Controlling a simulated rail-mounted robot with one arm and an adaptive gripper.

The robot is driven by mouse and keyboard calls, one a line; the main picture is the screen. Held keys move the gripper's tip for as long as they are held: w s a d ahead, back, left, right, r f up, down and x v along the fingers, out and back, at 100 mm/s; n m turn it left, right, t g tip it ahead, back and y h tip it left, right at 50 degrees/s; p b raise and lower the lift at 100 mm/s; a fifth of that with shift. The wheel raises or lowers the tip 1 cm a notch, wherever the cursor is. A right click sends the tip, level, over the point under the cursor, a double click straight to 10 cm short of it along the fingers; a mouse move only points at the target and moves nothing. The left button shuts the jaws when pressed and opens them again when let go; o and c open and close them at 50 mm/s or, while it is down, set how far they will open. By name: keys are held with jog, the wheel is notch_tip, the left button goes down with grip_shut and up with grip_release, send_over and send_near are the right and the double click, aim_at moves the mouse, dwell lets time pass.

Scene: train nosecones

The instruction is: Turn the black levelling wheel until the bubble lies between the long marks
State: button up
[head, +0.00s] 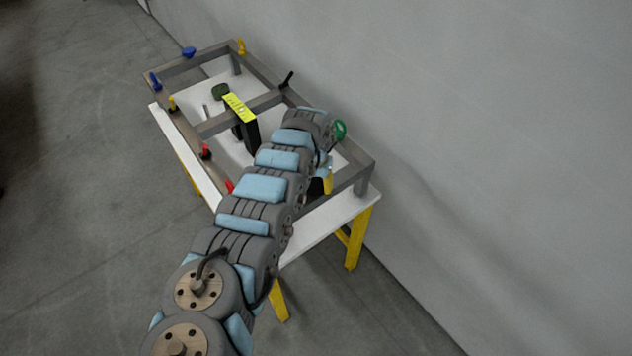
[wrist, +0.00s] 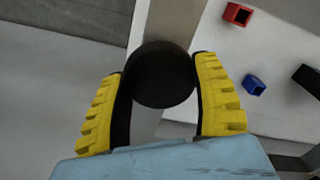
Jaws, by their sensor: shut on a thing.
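The black levelling wheel (wrist: 162,80) is a round dark disc at the edge of a metal frame bar in the wrist view. My gripper (wrist: 160,70) has its yellow ridged fingers on either side of the wheel and is shut on it. In the head view my arm hides most of the wheel; one yellow finger of my gripper (head: 328,183) shows below the frame's right part. The bubble and the long marks are too small to read.
The grey metal frame (head: 357,182) stands on a white table (head: 325,218) with yellow legs, close to a grey wall. A green knob (head: 339,130), a black lever (head: 287,79) and blue and red fittings sit around it. Floor at the left is clear.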

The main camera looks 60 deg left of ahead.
aim_at(316, 185)
jog(key=m+p, duration=0.1)
jog(key=m, duration=0.4)
jog(key=shift+d+f+m, duration=0.1)
jog(key=shift+m, duration=0.2)
jog(key=m, duration=0.2)
jog(key=shift+m, duration=0.3)
jog(key=shift+m+b, duration=0.3)
jog(key=shift+m, duration=1.6)
jog(key=o, duration=1.3)
jog(key=shift+c, duration=0.2)
notch_tip(316, 185, up, 12)
